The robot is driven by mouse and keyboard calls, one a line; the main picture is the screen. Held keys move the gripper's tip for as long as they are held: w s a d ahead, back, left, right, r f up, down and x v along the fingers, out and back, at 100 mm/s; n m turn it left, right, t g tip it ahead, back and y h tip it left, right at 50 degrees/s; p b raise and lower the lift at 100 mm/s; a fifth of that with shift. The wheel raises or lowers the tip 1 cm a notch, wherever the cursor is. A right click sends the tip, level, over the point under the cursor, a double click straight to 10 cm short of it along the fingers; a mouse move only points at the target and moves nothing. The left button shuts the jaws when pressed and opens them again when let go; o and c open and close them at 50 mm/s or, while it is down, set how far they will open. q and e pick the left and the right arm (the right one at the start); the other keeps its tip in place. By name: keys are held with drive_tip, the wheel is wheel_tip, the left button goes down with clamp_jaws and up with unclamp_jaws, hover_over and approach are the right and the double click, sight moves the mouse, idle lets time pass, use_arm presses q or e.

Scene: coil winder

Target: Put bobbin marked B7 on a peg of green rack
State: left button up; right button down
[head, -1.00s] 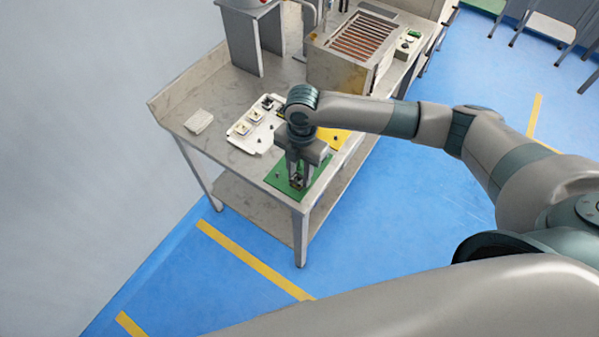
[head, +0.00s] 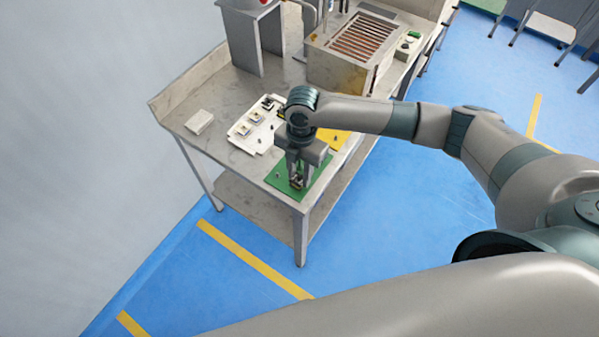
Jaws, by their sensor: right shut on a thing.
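The green rack (head: 283,186) is a flat green board with small dark pegs at the near corner of the metal table. My right gripper (head: 297,181) points straight down over the rack's right part. It is shut on a small bobbin, mostly hidden between the fingers, at or just above the board. I cannot read a mark on it, nor tell whether it sits on a peg. My left gripper is not in view.
A white rack (head: 240,131) with several bobbins lies behind the green one, and a yellow rack (head: 333,137) is partly behind my arm. A pale block (head: 199,122) lies left. A large box with a slatted top (head: 345,60) stands behind.

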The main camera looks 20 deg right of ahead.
drive_tip(key=shift+f+b, duration=0.45)
drive_tip(key=shift+f, duration=0.6)
drive_tip(key=c, duration=1.3)
unclamp_jaws()
drive_tip(key=shift+o, duration=0.2)
drive_tip(key=shift+r, duration=0.1)
drive_tip(key=shift+w+r, duration=0.15)
drive_tip(key=shift+r, duration=0.7)
wheel_tip(320, 180, up, 16)
drive_tip(key=w+d+b, duration=0.1)
drive_tip(key=b, duration=0.2)
drive_tip(key=shift+f+b, duration=0.25)
drive_tip(key=shift+b, duration=0.05)
drive_tip(key=shift+w, duration=0.1)
